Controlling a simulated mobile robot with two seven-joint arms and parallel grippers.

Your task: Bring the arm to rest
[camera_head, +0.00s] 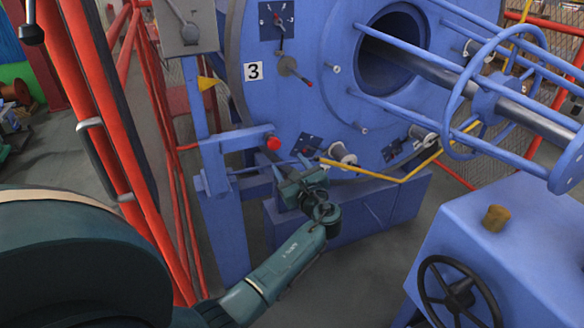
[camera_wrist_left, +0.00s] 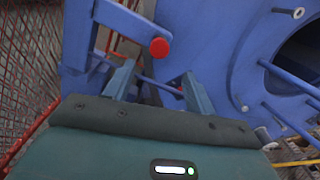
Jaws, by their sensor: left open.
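My left arm (camera_head: 275,275) reaches up from the bottom of the head view. My left gripper (camera_head: 292,168) is in front of the blue strander frame, just below and right of a red knob (camera_head: 273,143). In the left wrist view the two fingers of the gripper (camera_wrist_left: 158,88) stand apart with nothing between them. There the red knob (camera_wrist_left: 159,47) shows beyond and above the gap between the fingertips. I cannot tell how close the fingers are to the blue parts behind them. My right gripper is in neither view.
The blue disc marked 3 (camera_head: 253,71) carries spools (camera_head: 342,154) and a yellow bent rod (camera_head: 402,180). Red railings (camera_head: 130,150) stand at left. A blue cabinet with a black handwheel (camera_head: 459,298) is at lower right. Grey floor (camera_head: 350,275) lies open between them.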

